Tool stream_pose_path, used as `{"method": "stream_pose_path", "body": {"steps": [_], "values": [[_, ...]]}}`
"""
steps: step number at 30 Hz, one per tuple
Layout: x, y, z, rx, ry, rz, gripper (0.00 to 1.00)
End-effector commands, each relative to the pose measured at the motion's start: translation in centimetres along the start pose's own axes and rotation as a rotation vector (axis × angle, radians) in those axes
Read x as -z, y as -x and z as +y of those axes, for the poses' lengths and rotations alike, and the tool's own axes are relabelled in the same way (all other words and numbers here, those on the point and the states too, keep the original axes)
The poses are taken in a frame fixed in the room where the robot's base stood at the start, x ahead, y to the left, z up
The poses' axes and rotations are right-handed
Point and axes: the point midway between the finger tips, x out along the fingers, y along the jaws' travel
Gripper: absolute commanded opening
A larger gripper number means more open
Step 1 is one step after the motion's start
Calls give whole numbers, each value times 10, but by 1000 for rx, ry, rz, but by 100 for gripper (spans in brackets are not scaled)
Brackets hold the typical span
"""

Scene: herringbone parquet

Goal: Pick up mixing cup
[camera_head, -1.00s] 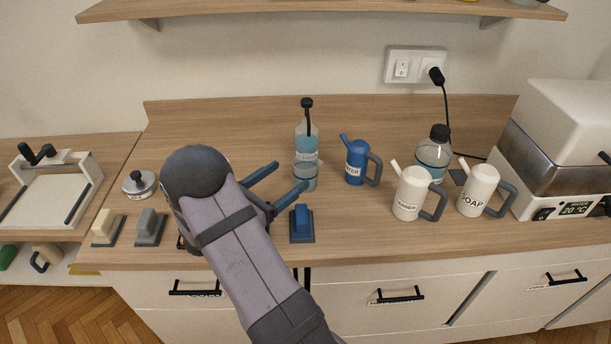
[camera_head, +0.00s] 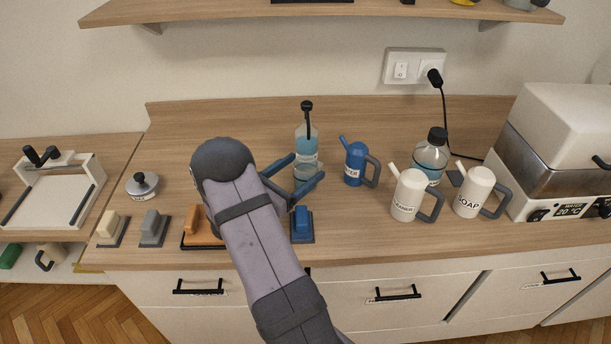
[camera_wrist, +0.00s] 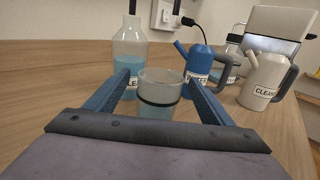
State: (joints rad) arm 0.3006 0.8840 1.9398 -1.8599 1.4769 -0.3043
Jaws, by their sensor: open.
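The mixing cup is a clear cup with a dark band, standing on the wooden counter; in the wrist view the cup (camera_wrist: 160,90) is between my two blue fingers, with space on both sides. In the head view the cup (camera_head: 304,171) is partly hidden by my fingers and hard to make out in front of a clear bottle of blue liquid (camera_head: 307,140). My gripper (camera_head: 308,166) is open and low over the counter, its fingers reaching around the cup; it also shows in the wrist view (camera_wrist: 159,76).
A blue jug (camera_head: 355,165) stands to the right. Beyond it are white jugs labelled cleaner (camera_head: 407,196) and soap (camera_head: 474,193), a capped bottle (camera_head: 431,160) and a water bath (camera_head: 553,150). A blue block on a base (camera_head: 302,223) stands in front, beside my arm.

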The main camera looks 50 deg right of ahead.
Motion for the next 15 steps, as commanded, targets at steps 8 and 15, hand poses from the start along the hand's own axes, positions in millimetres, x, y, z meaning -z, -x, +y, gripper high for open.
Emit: {"method": "stream_pose_path", "body": {"steps": [8,15], "values": [[0,0,0,0,0,0,32],[-1,0,0,0,-1,-1,28]]}}
